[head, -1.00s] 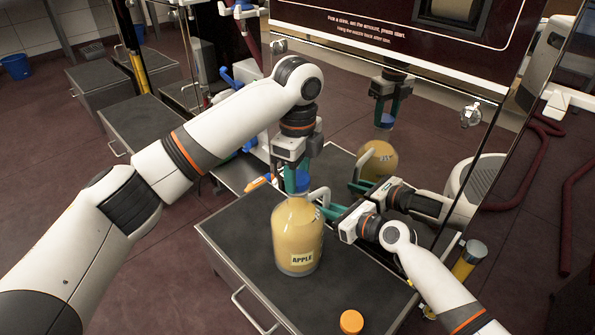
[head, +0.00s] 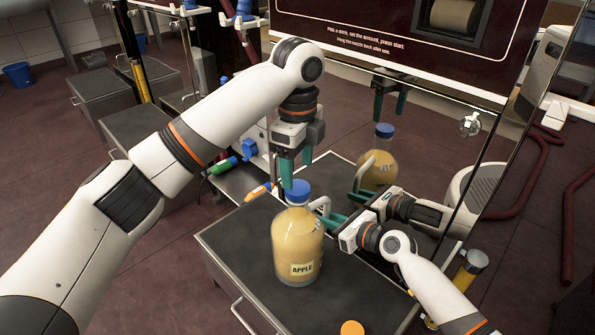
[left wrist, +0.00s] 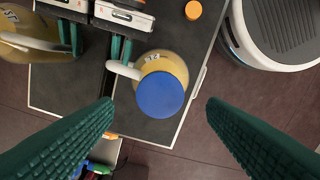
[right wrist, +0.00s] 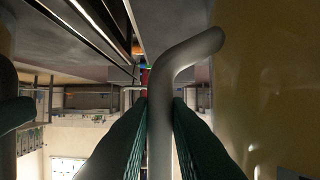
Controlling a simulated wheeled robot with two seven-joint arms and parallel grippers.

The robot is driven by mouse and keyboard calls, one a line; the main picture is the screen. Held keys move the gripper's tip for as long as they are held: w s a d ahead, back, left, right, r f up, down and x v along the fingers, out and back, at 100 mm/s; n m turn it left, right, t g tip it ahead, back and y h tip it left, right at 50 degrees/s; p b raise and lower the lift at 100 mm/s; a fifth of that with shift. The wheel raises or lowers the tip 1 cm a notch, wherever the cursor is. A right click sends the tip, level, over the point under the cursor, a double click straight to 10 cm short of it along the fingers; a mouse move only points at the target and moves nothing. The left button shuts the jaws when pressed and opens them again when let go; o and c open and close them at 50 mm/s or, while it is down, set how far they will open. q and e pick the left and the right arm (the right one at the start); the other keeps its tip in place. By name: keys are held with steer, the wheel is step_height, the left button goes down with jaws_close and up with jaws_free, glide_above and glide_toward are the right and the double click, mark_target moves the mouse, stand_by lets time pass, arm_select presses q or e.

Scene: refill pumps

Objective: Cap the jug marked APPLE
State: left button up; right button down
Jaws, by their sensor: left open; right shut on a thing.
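The jug marked APPLE (head: 297,246) stands upright on the dark cart top, full of yellow juice. A blue cap (head: 297,190) sits on its mouth; it also shows from above in the left wrist view (left wrist: 160,95). My left gripper (head: 295,182) is open just above the cap, its fingers apart and clear of it in the left wrist view. My right gripper (head: 333,222) is shut on the jug's pale handle (right wrist: 163,110), which runs between its fingers in the right wrist view.
An orange cap (head: 352,328) lies on the cart top (head: 240,245) near its front edge. A mirror-like panel behind the cart reflects the jug and grippers. Coloured nozzles (head: 224,166) hang at left behind the cart.

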mark_target(298, 187)
arm_select(q)
steer(key=shift+o, duration=0.2)
steer(key=n, duration=0.1)
steer(key=r+n, duration=0.1)
steer(key=n, duration=0.1)
steer(key=shift+d+n, duration=0.15)
steer(key=shift+n, duration=0.15)
steer(key=n, duration=0.1)
steer(key=r+n, duration=0.1)
steer(key=n, duration=0.1)
steer(key=shift+n, duration=0.3)
steer(key=n, duration=0.3)
steer(key=shift+r+n, duration=0.3)
steer(key=shift+r, duration=0.05)
steer(key=n, duration=0.3)
steer(key=shift+r+n, duration=0.4)
steer(key=shift+f, duration=0.15)
steer(key=shift+f, duration=3.9)
